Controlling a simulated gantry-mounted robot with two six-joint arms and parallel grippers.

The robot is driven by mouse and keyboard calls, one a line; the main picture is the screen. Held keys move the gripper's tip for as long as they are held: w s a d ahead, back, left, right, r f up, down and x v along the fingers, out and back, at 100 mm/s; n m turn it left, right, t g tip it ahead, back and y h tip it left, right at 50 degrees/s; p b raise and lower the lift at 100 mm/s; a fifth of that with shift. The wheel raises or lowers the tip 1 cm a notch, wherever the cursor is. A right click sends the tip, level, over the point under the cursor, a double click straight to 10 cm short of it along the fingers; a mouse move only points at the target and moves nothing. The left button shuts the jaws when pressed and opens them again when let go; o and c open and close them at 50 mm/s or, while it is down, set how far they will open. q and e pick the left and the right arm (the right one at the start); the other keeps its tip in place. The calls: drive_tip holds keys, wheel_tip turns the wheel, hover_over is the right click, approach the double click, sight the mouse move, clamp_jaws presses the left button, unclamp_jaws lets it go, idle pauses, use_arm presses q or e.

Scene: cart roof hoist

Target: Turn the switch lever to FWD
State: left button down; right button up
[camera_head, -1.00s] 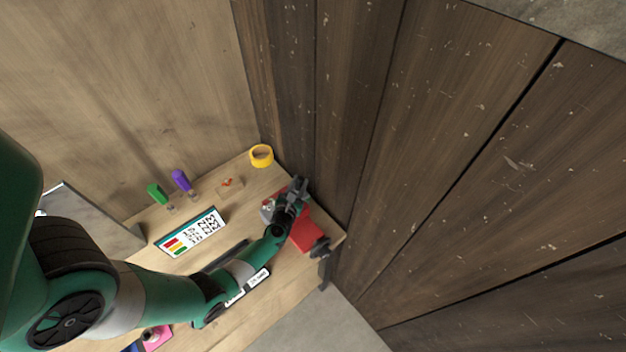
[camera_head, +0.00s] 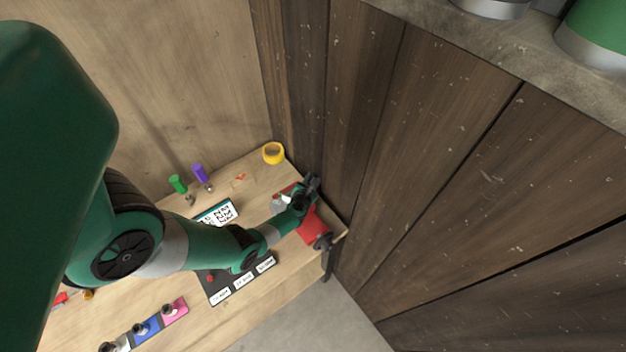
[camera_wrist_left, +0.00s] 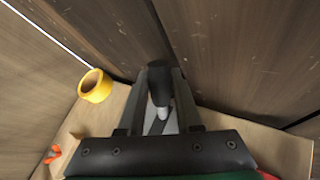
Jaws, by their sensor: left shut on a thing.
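My left gripper (camera_head: 312,187) is at the far right corner of the wooden bench, over a red fixture (camera_head: 312,228). In the left wrist view, my left gripper (camera_wrist_left: 158,88) is shut on an upright lever (camera_wrist_left: 158,72) with a dark top and a grey lower part. I take this as the switch lever; its base is mostly hidden behind the gripper. No FWD mark is readable. My right gripper is not in view.
A yellow tape roll (camera_head: 273,153) stands near the back wall. Green (camera_head: 177,184) and purple (camera_head: 199,174) handled tools stand left of it, by a lettered card (camera_head: 222,213). A dark labelled panel (camera_head: 216,285) lies under my arm. A plank wall (camera_head: 440,150) rises close on the right.

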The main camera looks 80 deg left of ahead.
use_arm(q)
drive_tip(key=c, duration=0.6)
unclamp_jaws()
drive_tip(key=p+v, duration=0.6)
drive_tip(key=v, duration=0.5)
drive_tip(key=shift+s+d+r, duration=0.1)
drive_tip(key=shift+s+d, duration=0.05)
drive_tip(key=shift+d, duration=0.15)
